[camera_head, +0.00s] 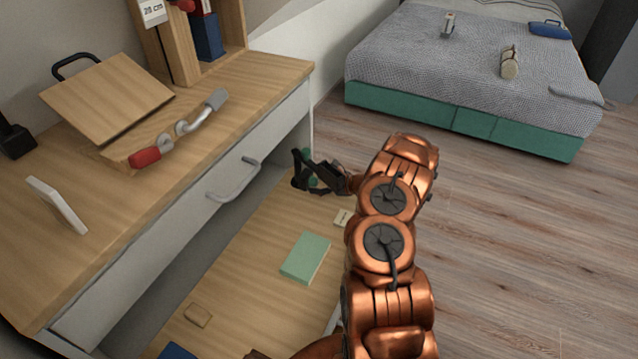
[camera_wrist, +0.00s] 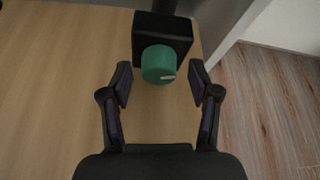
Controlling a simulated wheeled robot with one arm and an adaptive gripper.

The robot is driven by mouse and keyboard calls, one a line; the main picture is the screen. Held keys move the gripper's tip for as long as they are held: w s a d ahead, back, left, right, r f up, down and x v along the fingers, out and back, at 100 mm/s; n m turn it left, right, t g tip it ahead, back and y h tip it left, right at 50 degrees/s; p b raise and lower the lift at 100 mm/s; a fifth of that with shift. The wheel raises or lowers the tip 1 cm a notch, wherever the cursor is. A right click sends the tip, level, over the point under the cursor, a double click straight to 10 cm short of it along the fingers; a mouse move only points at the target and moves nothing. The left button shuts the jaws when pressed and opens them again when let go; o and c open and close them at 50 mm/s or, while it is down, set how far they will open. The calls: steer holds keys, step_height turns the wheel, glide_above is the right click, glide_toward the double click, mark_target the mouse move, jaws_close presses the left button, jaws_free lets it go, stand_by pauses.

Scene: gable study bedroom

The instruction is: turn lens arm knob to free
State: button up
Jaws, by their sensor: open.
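The knob (camera_wrist: 157,62) is a green round knob with a short white mark on its face, near its lower right edge in the wrist view. It sits on the front of a black block (camera_wrist: 178,29), with a dark post (camera_wrist: 163,5) behind it. My gripper (camera_wrist: 161,72) is open, with one finger on each side of the knob. Gaps show between fingers and knob, so I see no contact. In the head view my gripper (camera_head: 301,171) is over the low wooden surface under the desk, and a bit of green shows behind it.
The low wooden surface (camera_head: 262,246) holds a green book (camera_head: 306,257), a small pale card (camera_head: 343,217) and a small wooden piece (camera_head: 198,315). The desk drawer with its grey handle (camera_head: 235,180) is close on the left. Open floor (camera_head: 500,240) lies to the right.

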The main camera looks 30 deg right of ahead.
steer(key=v, duration=1.2)
steer(key=shift+d, duration=0.1)
steer(key=shift+w+f+m+p, duration=0.35)
steer(key=shift+w+m+p, duration=0.3)
steer(key=shift+m+p, duration=0.3)
steer(key=shift+w+a+f+m+y+p, duration=0.15)
steer(key=shift+w+m+y+p, duration=0.1)
steer(key=shift+w+m+p, duration=0.1)
steer(key=shift+w+a+f+m+y+p, duration=0.1)
steer(key=shift+w+f+m+y+p, duration=0.05)
steer(key=shift+w+m+y+p, duration=0.15)
steer(key=shift+w+a+f+m+g, duration=0.15)
steer(key=shift+w+a+m+g, duration=0.15)
steer(key=shift+w+a, duration=0.15)
steer(key=b+x, duration=0.1)
steer(key=x, duration=0.5)
steer(key=shift+w+a+f, duration=0.15)
steer(key=shift+w+a, duration=0.05)
steer(key=shift+w, duration=0.1)
steer(key=shift+w+a+f, duration=0.15)
steer(key=shift+w+a, duration=0.15)
steer(key=shift+w, duration=0.25)
steer(key=shift+c, duration=0.2)
